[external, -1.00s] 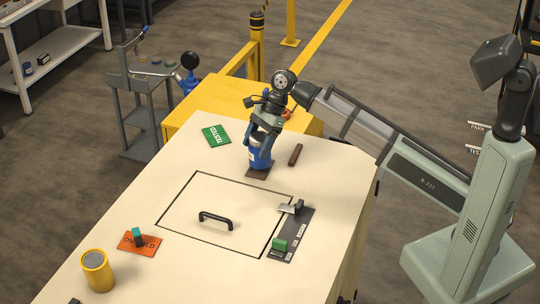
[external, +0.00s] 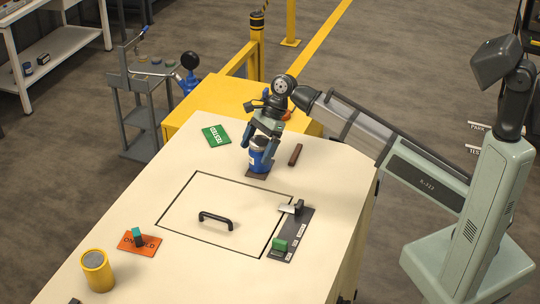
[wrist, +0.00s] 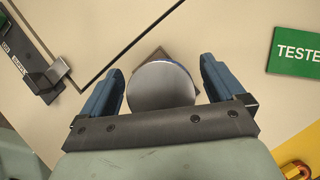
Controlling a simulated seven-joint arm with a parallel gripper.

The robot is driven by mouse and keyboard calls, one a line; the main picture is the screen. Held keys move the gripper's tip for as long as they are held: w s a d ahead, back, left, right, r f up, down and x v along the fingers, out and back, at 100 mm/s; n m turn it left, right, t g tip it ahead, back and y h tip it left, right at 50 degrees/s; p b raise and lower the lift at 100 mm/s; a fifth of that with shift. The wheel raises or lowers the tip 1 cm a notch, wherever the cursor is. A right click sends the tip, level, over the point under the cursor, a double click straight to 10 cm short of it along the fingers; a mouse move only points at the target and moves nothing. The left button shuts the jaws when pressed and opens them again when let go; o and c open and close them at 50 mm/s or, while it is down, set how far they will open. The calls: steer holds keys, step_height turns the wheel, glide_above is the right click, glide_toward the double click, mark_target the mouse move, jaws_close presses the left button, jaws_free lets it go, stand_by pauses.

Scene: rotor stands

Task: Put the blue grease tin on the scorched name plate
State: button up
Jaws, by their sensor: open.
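The blue grease tin (external: 260,158) stands upright on a dark brown plate (external: 257,176), which looks like the scorched name plate, near the far side of the cream bench. In the wrist view the tin's grey round lid (wrist: 160,86) sits between my fingers, and a corner of the plate (wrist: 160,53) shows beyond it. My gripper (external: 260,146) is open, with its fingers on either side of the tin's top. In the wrist view my gripper (wrist: 160,88) shows a gap between each finger and the lid. Most of the plate is hidden beneath the tin.
A green TESTED plate (external: 216,135) lies left of the tin, a brown bar (external: 295,155) to its right. A hatch with a black handle (external: 216,219) and a dark switch strip (external: 291,238) lie nearer. A yellow tin (external: 97,270) and orange plate (external: 140,242) are at front left.

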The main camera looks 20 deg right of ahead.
steer(key=shift+r, duration=0.1)
steer(key=v, duration=1.2)
